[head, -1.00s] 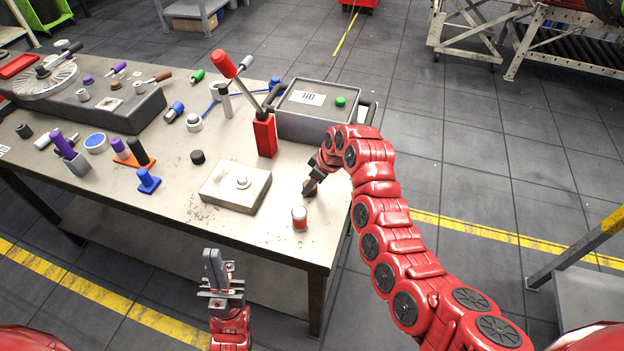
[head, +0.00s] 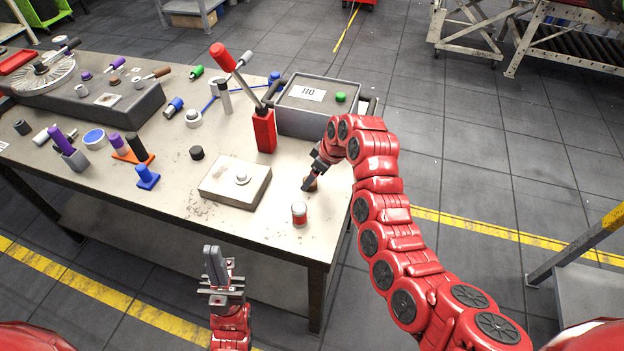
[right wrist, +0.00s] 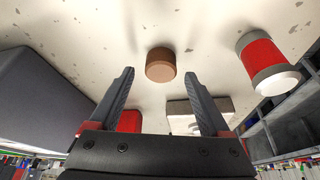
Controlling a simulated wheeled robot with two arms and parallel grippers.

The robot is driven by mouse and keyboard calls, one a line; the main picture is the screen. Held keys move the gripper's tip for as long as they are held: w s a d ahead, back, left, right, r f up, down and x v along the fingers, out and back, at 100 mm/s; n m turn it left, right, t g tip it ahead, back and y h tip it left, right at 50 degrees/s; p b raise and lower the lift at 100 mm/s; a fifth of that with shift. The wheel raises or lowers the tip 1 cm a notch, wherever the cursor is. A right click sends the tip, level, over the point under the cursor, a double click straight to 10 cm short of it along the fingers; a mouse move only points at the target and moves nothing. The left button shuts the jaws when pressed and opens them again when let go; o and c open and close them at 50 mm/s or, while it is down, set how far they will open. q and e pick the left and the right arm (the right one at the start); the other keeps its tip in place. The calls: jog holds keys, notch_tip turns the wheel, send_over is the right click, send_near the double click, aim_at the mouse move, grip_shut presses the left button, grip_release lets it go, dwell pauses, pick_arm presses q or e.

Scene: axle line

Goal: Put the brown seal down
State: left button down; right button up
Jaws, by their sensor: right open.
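The brown seal (head: 311,185) is a short brown cylinder standing upright on the table (head: 262,222) near its right edge. In the right wrist view the seal (right wrist: 161,66) shows just beyond and between the fingertips. My right gripper (head: 308,182) is at the seal in the head view, which it partly covers. In the right wrist view my right gripper (right wrist: 160,78) is open, with its two fingers wide apart and nothing visibly held. My left gripper (head: 216,262) is in front of the table's near edge, holding nothing visible; its finger gap is unclear.
A red and grey can (head: 299,214) stands close to the seal, toward the table's front edge. A red lever press (head: 264,132) and a grey box (head: 312,122) stand behind. Bare tabletop lies around the seal.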

jog(key=b+v, duration=0.1)
jog(key=v, duration=0.2)
jog(key=p+v, duration=0.1)
jog(key=v, duration=0.6)
jog(key=shift+s+d, duration=0.1)
